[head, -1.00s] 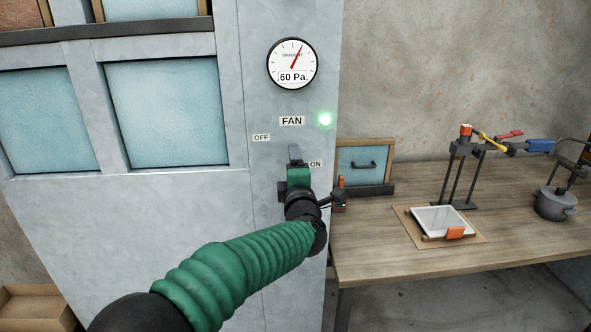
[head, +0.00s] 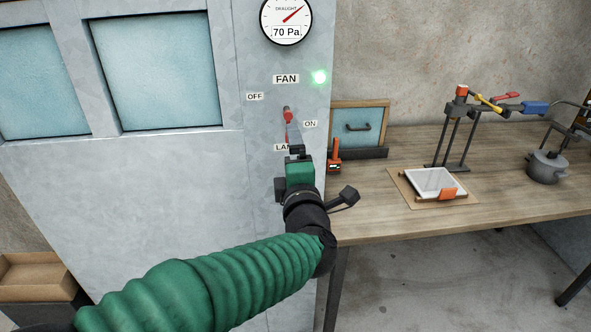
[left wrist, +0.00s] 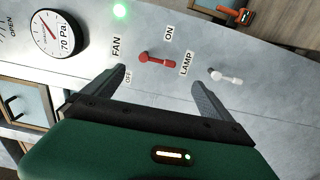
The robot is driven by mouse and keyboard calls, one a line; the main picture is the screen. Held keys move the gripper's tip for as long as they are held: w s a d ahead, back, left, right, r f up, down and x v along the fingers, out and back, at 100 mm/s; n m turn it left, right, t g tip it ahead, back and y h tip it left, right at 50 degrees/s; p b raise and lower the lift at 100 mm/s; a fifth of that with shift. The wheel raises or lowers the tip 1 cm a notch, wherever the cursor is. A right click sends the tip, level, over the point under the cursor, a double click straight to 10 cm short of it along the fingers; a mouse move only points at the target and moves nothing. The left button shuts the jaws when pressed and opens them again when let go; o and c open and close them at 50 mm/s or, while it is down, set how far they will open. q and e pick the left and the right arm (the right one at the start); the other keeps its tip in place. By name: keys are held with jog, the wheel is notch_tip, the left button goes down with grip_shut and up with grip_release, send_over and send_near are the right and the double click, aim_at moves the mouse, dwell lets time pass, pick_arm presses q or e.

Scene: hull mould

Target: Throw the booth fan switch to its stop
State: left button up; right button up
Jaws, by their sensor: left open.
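The booth fan switch (head: 288,116) is a red lever on the grey panel, between the OFF label (head: 255,97) and the ON label (head: 310,124). It also shows in the left wrist view (left wrist: 158,59). I cannot tell for sure which way the lever is thrown. My left gripper (head: 297,152) is just below the switch in the head view, in front of the LAMP label. In the left wrist view the gripper (left wrist: 158,78) has its fingers wide apart and empty, with the red lever seen beyond the gap. My right gripper is out of view.
A green light (head: 319,77) glows beside the FAN label, under a draught gauge (head: 287,18) reading 70 Pa. A white lamp switch (left wrist: 226,77) sits close to one finger. A wooden bench (head: 370,225) with a tray and clamp stand lies to the right.

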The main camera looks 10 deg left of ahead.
pick_arm(q)
jog(key=v, duration=0.4)
jog(key=shift+s+f, duration=0.1)
jog(key=shift+s, duration=0.05)
jog(key=s+a+f+m+g+h+p, duration=0.25)
jog(key=f+m+g+h+p, duration=0.4)
jog(key=f+m, duration=0.65)
jog(key=s+a+f+m+g+p, duration=0.1)
jog(key=s+a+f+m+g, duration=0.3)
jog(key=s, duration=0.5)
jog(key=s+a+f+m+g+y+p, duration=0.1)
jog(key=s+a+f+m+g+p, duration=0.1)
jog(key=s+a+f+m+g, duration=0.2)
jog(key=s+f, duration=0.3)
jog(key=s, duration=0.3)
jog(key=shift+s, duration=0.35)
